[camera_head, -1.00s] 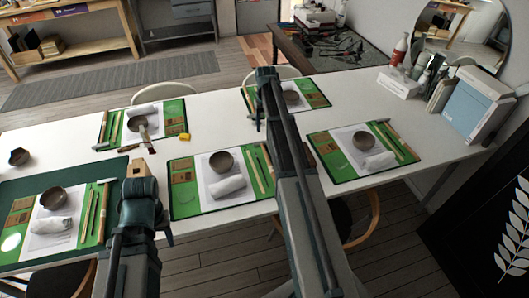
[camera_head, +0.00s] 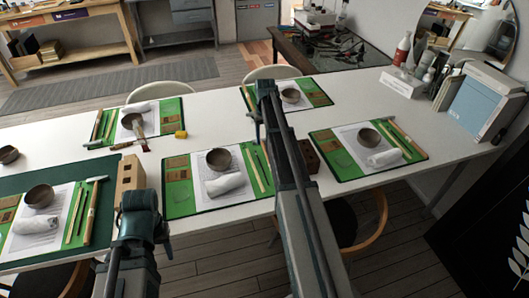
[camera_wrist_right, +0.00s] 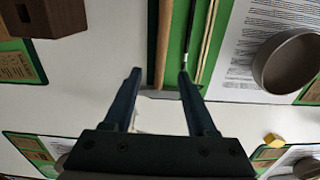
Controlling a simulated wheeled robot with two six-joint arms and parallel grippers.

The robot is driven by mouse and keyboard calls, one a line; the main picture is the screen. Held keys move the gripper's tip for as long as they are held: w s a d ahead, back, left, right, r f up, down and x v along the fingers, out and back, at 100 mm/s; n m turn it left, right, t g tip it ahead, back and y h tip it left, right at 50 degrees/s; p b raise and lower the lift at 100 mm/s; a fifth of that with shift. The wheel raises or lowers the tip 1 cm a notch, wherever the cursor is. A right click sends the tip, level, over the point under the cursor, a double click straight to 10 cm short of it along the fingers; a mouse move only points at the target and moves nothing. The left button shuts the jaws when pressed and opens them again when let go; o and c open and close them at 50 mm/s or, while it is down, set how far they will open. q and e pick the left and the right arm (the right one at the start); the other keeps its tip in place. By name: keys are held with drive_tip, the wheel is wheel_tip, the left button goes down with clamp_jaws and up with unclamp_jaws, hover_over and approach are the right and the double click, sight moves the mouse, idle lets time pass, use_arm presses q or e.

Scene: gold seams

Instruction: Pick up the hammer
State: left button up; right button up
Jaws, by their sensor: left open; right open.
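In the right wrist view, a hammer lies with its wooden handle (camera_wrist_right: 163,45) along a green mat and its grey head (camera_wrist_right: 158,95) toward the near side, between my open fingertips. My right gripper (camera_wrist_right: 158,78) is open and empty, one finger on each side of the handle's line; I cannot tell its height above the hammer. In the head view, my right arm covers most of this hammer, and the gripper (camera_head: 258,128) is above the table beyond the front middle mat. My left gripper (camera_head: 140,200) is open beside a wooden block, holding nothing visible.
Other hammers lie on the left mat (camera_head: 97,180) and right mat (camera_head: 410,145). The front middle mat (camera_head: 178,200) has a bowl (camera_head: 219,159) and rolled cloth (camera_head: 225,184). A brown block (camera_head: 308,157) stands to its right. A yellow block (camera_head: 180,134) lies behind.

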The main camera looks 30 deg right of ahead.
sight(265, 147)
drive_tip(key=shift+w+f+b, duration=0.15)
drive_tip(key=shift+f+b, duration=1.15)
drive_tip(key=shift+f, duration=0.05)
drive_tip(key=shift+w+f+b, duration=0.15)
drive_tip(key=shift+f+b, duration=1.1)
drive_tip(key=shift+f, duration=0.05)
drive_tip(key=shift+r, duration=0.1)
clamp_jaws()
